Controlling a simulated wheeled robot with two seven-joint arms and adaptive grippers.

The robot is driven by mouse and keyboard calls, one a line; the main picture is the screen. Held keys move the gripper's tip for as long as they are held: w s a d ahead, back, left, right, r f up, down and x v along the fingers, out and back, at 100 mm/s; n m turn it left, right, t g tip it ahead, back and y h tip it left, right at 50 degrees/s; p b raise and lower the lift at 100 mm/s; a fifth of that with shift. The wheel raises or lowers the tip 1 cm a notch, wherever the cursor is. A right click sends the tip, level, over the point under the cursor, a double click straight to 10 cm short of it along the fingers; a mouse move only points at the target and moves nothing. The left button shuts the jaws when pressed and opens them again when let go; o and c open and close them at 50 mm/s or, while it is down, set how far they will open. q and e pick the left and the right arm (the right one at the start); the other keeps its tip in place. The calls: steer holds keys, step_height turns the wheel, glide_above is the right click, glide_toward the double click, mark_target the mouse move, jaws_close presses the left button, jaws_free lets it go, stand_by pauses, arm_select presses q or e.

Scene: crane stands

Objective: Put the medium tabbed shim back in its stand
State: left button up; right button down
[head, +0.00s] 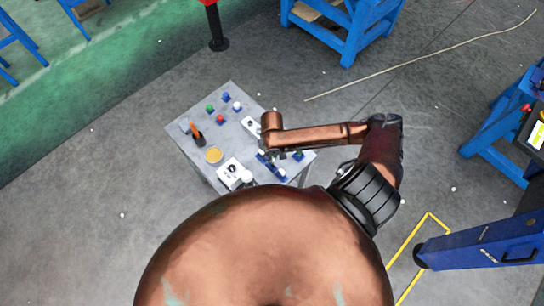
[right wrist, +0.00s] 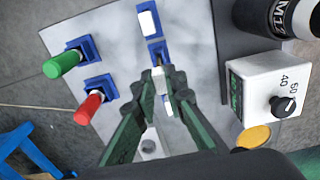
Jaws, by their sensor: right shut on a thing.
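My right gripper (right wrist: 161,76) is shut on a small pale piece, which looks like the medium tabbed shim (right wrist: 160,86); the fingers hide much of it. In the right wrist view its tips are over or just in front of a blue stand (right wrist: 157,48). I cannot tell whether the shim touches that stand. Another blue stand with a white piece (right wrist: 148,20) in it is farther up the picture. In the head view my right gripper (head: 271,154) is low over the right part of the table, partly hidden by my arm. My left gripper is not in view.
The grey table (head: 188,120) also bears blue stands with green (right wrist: 62,65) and red (right wrist: 88,109) handles, a white box with a black knob (right wrist: 262,85), a yellow disc (head: 214,155) and an orange-handled tool (head: 195,130). Bare tabletop lies left of the gripper.

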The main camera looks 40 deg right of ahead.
steer(key=shift+f, duration=0.15)
steer(key=shift+f+b, duration=0.35)
steer(key=shift+f, duration=1.4)
steer(key=c, duration=1.9)
jaws_free()
steer(key=shift+r, duration=0.1)
step_height(320, 180, up, 5)
steer(key=p, duration=0.6)
